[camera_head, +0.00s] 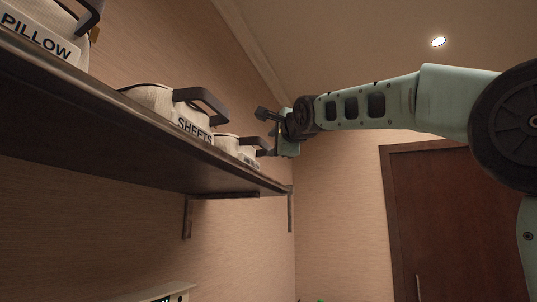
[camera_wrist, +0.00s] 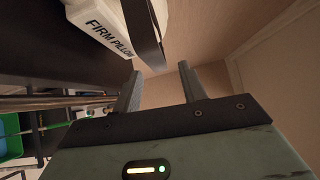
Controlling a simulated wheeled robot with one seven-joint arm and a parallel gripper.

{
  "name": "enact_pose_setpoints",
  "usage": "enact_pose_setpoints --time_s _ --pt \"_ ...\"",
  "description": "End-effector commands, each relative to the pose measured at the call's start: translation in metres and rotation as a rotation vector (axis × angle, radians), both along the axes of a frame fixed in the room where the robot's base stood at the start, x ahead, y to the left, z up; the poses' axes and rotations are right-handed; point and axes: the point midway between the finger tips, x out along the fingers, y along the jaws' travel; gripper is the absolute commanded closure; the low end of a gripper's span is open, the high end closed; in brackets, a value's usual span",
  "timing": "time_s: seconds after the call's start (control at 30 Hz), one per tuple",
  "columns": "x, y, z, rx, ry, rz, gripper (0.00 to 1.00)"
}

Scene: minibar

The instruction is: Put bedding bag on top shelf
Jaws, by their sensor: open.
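Cream bedding bags with dark strap handles stand in a row on a dark wall shelf (camera_head: 110,137). One bag reads PILLOW (camera_head: 40,38), one reads SHEETS (camera_head: 152,99), and a smaller-looking bag (camera_head: 248,155) is at the far end. My gripper (camera_head: 272,128) is at that far end, beside the last bag. In the wrist view, my gripper (camera_wrist: 160,72) is open. A bag labelled FIRM PILLOW (camera_wrist: 97,24) is ahead of it, with its dark handle (camera_wrist: 146,35) reaching toward the gap between the fingers. I cannot tell whether they touch.
Brackets (camera_head: 187,216) hold the shelf on the beige wall. A brown door (camera_head: 460,215) is at the right, and a ceiling light (camera_head: 438,41) is above. In the wrist view, a green object (camera_wrist: 10,135) is low at the left. The space right of the shelf is free.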

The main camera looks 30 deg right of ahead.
Motion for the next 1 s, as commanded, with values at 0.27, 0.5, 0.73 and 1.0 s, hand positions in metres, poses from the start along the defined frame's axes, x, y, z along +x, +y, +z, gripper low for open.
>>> enact_pose_setpoints --time_s 0.27,0.5,0.73,1.0 --pt "-0.054 0.009 -0.006 0.000 -0.002 -0.001 0.58" --pt "-0.071 0.013 -0.004 0.000 0.001 0.000 0.58" --pt "-0.072 0.013 -0.003 0.000 0.001 0.000 0.58" --pt "-0.072 0.013 -0.003 0.000 0.001 0.000 0.58"
